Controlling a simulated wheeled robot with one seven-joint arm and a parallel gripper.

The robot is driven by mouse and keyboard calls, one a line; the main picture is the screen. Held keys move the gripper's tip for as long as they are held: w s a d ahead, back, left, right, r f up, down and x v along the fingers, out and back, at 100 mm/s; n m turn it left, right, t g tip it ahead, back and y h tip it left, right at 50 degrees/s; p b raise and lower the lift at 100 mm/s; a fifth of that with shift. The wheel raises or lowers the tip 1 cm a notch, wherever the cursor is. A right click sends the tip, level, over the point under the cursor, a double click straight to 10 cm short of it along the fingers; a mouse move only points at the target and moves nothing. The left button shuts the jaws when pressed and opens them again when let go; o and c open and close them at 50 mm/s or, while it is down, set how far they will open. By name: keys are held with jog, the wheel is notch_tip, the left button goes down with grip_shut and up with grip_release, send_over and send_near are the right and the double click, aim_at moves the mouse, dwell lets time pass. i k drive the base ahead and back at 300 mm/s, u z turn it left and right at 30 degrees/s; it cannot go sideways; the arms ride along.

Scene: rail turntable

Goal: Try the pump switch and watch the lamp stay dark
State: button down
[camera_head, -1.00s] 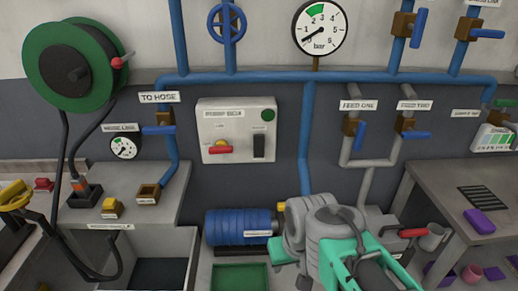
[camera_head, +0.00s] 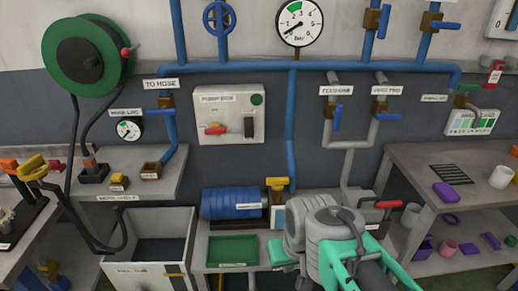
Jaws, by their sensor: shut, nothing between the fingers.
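The white pump switch box (camera_head: 229,92) hangs on the wall left of centre. A red-handled switch (camera_head: 215,129) on it points to the left, and a dark upright piece (camera_head: 249,126) is beside it. The round green lamp (camera_head: 257,99) at the box's upper right looks dull, with no glow. The blue pump (camera_head: 230,204) lies on the low bench below the box. My grey and teal arm fills the lower right of centre, clear of the box in the picture.
A gauge (camera_head: 299,24) reads near the low end, with blue pipes around it. Feed valves (camera_head: 337,118) are on the wall to the right. A hose reel (camera_head: 86,56) hangs at left. A green tray (camera_head: 232,250) and an open tub (camera_head: 150,272) are below.

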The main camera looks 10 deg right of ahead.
aim_at(248, 121)
jog(key=k, duration=0.85)
jog(key=u, duration=0.5)
jog(key=i, duration=0.5)
jog(key=u, duration=0.85)
jog(key=i, duration=0.9)
jog(key=z, duration=0.55)
jog(key=i, duration=0.6)
jog(key=z, duration=0.5)
